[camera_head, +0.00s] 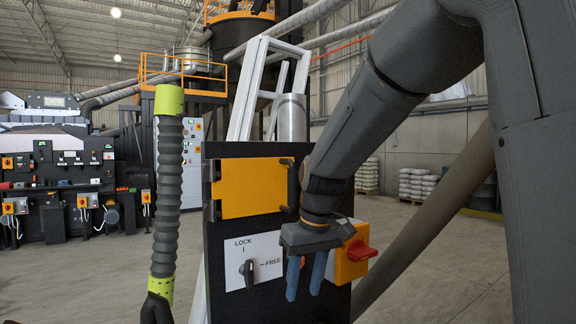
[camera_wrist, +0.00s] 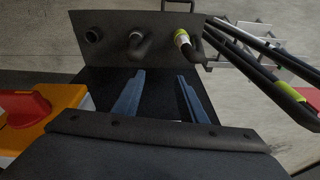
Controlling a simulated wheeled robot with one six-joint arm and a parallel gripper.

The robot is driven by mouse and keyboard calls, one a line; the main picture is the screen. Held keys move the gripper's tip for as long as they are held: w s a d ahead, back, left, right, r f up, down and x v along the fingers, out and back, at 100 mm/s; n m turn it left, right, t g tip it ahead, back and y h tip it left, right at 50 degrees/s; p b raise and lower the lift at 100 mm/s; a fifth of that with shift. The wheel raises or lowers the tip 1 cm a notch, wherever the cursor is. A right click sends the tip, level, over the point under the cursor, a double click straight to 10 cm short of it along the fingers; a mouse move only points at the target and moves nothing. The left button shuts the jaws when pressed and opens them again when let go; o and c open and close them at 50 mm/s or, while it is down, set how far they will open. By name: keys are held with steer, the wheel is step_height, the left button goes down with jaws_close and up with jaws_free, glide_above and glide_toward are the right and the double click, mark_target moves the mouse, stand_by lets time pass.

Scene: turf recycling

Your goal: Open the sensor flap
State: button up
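The yellow flap (camera_head: 250,188) lies flat against the upper part of a black panel and looks closed. Hinges (camera_head: 213,188) show on its left, and a dark upright handle (camera_head: 292,186) is at its right edge, close beside my arm. Below it, a white plate marked LOCK and FREE carries a dark rotary knob (camera_head: 248,273); its grip looks roughly upright, towards LOCK. My gripper (camera_head: 306,277) points down in front of the panel, right of the knob and below the flap. Its blue fingers are apart and empty, also in the wrist view (camera_wrist: 160,97).
A yellow box with a red switch (camera_head: 359,251) is just right of my gripper; the switch also shows in the wrist view (camera_wrist: 27,110). A ribbed hose (camera_head: 167,195) stands left of the panel. Pipe stubs (camera_wrist: 137,40) stick out from a grey plate.

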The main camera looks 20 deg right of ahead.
mark_target(296, 166)
steer(key=w+r+n+p, duration=0.1)
steer(key=w+r, duration=0.1)
steer(key=r, duration=0.6)
steer(key=w+r+n+t+p, duration=0.1)
steer(key=w+r+p, duration=0.1)
steer(key=r, duration=0.7)
steer(key=w+r+n+y+p, duration=0.1)
steer(key=w+r, duration=0.2)
steer(key=r, duration=0.6)
steer(key=shift+w+d+t+p, duration=0.2)
steer(key=shift+t+p, duration=0.1)
steer(key=p+x, duration=0.2)
steer(key=x, duration=0.5)
steer(key=shift+w+a, duration=0.15)
steer(key=shift+f, duration=0.15)
jaws_close()
